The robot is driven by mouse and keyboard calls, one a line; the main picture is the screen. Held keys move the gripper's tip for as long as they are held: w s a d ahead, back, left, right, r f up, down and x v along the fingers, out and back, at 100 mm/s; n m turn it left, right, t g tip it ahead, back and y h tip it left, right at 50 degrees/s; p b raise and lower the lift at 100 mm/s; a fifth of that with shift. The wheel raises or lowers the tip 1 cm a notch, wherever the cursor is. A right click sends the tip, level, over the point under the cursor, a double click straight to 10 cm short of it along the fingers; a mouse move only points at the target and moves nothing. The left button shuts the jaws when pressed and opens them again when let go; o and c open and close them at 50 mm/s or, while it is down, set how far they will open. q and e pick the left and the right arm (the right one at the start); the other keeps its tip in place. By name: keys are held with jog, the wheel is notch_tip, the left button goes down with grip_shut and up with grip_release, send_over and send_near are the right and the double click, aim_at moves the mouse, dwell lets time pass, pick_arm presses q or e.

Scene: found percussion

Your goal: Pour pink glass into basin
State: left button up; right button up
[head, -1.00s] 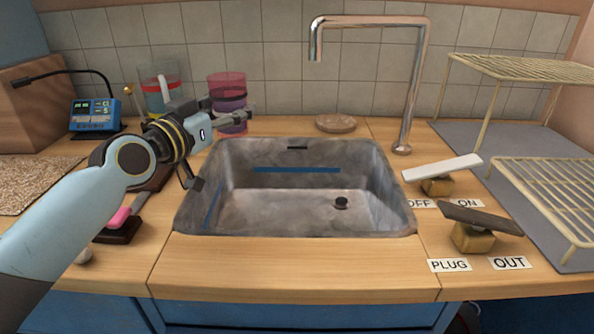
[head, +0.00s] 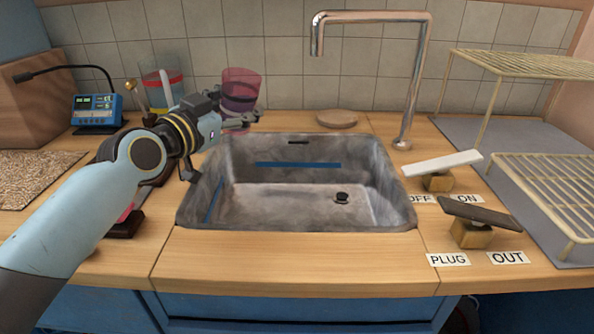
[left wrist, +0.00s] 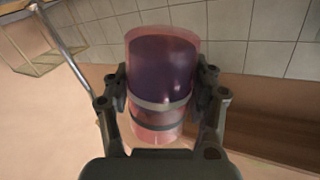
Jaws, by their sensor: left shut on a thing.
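The pink glass (head: 241,88) is a clear pink tumbler with darker purple contents, behind the back left corner of the sink. My left gripper (head: 232,118) is shut on it, with fingers on both sides, as the left wrist view of the glass (left wrist: 161,75) shows. The glass looks upright or nearly so; its lower part is hidden by the gripper. Whether it touches the counter I cannot tell. The grey metal basin (head: 300,220) lies to the right of the gripper and looks empty, with a dark plug or drain (head: 342,197) in its floor. My right gripper is not in view.
Another glass with a red band (head: 160,88) stands behind my left arm. The tall tap (head: 405,110) rises behind the basin's right side. OFF/ON lever (head: 441,164), PLUG/OUT lever (head: 482,215) and wire rack (head: 550,190) are at right. A round brown disc (head: 337,118) lies behind the basin.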

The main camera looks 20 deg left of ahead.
pick_arm(q)
jog(key=shift+d+r+m, duration=0.25)
jog(key=shift+r+m, duration=0.1)
jog(key=shift+m, duration=0.15)
jog(key=shift+d+f+m, duration=0.15)
jog(key=shift+f+m, duration=0.15)
jog(key=shift+d+f+m, duration=0.15)
jog(key=shift+d+m, duration=0.1)
jog(key=shift+m, duration=0.15)
jog(key=shift+d+f+m+b, duration=0.3)
jog(key=shift+f+m+b, duration=0.15)
jog(key=shift+f, duration=0.15)
jog(key=shift+d+f+m+b, duration=0.25)
jog(key=shift+f+m+b, duration=0.2)
jog(key=shift+f, duration=0.15)
jog(key=shift+r+y, duration=0.15)
jog(key=shift+y, duration=0.25)
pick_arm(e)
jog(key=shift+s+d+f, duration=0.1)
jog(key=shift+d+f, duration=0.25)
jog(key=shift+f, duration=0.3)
pick_arm(q)
jog(key=shift+d+f+m, duration=0.1)
jog(key=shift+f+m, duration=0.1)
jog(key=shift+m, duration=0.3)
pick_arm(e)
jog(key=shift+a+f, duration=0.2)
